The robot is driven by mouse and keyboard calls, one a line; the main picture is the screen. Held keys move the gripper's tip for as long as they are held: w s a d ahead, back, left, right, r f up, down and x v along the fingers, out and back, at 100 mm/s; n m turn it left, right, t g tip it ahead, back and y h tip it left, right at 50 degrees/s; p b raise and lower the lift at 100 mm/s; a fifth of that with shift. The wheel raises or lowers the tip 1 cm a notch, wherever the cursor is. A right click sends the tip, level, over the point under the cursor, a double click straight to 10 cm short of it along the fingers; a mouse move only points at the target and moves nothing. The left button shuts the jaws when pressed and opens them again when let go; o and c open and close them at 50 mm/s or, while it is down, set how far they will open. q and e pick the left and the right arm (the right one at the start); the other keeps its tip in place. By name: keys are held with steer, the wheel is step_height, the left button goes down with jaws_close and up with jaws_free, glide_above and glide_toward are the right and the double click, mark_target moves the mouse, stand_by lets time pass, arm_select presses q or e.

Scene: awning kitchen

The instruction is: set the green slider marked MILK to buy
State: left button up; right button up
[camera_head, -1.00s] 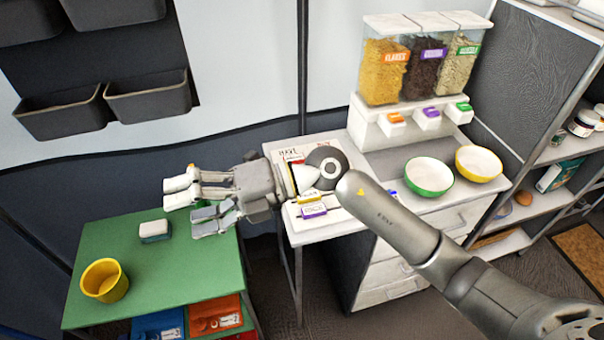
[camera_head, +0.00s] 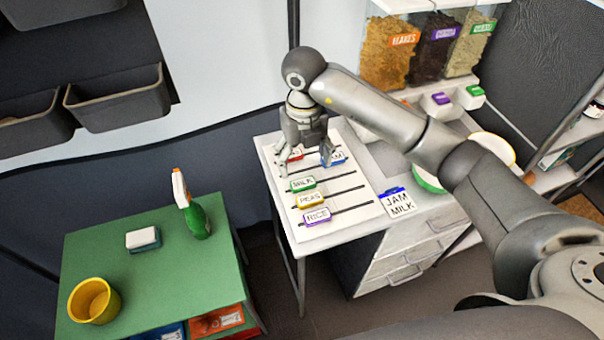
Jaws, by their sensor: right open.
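The green slider marked MILK (camera_head: 302,184) sits at the left end of its dark rail on the white board (camera_head: 352,206). The blue JAM slider (camera_head: 335,158) is farther right on the rail above. The yellow PEAS slider (camera_head: 310,200) and purple RICE slider (camera_head: 316,216) are at the left, below MILK. A red slider (camera_head: 294,155) is partly hidden behind my gripper. My right gripper (camera_head: 305,168) is open, pointing down over the board's upper part, just above MILK in the picture; I cannot tell whether it touches anything. My left gripper is out of view.
A card reading JAM, MILK (camera_head: 397,203) lies right of the board. My right arm crosses before the dispensers (camera_head: 440,50) and bowl (camera_head: 492,147). At left, a green table (camera_head: 175,275) holds a spray bottle (camera_head: 197,218), sponge (camera_head: 143,240) and yellow cup (camera_head: 94,300).

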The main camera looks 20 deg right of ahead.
mark_target(338, 176)
step_height(338, 176, down, 5)
steer(key=shift+f+p, duration=0.2)
steer(key=shift+p, duration=0.15)
step_height(338, 176, down, 2)
steer(key=shift+w+f, duration=0.1)
steer(key=shift+f, duration=0.25)
steer(key=shift+c, duration=0.3)
steer(key=c, duration=1.4)
steer(key=d+b, duration=0.2)
steer(key=d, duration=0.7)
steer(key=shift+w+d, duration=0.15)
steer(key=shift+w, duration=0.05)
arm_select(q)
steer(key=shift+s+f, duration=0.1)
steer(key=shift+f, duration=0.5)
arm_select(e)
steer(key=shift+d+r, duration=0.1)
steer(key=shift+d, duration=0.35)
